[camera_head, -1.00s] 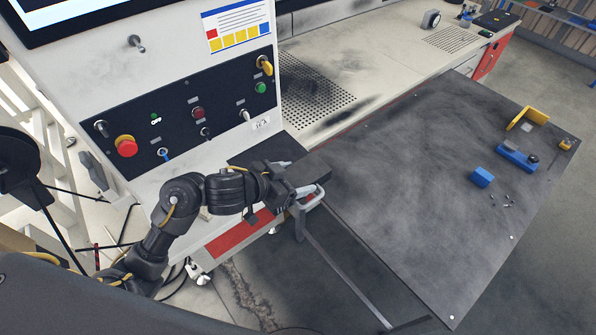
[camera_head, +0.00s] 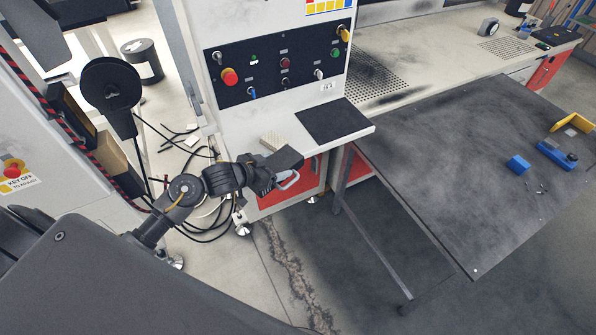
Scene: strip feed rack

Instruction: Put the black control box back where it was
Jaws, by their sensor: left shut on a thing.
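The black control box (camera_head: 286,158) is a dark block in the grip of my left gripper (camera_head: 267,180). A grey curved handle (camera_head: 288,180) shows just below the box. The gripper holds the box in front of the white machine cabinet, at the left of its shelf (camera_head: 363,129). A flat black mat (camera_head: 333,119) lies on that shelf, with nothing on it. The gripper's fingers are partly hidden by the box and the wrist. My right gripper is not in view.
The machine's panel (camera_head: 270,62) with a red stop knob rises behind the shelf. A dark table (camera_head: 440,150) at the right holds blue and yellow parts. A black reel (camera_head: 111,85) stands at the left. Cables lie on the floor behind my arm.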

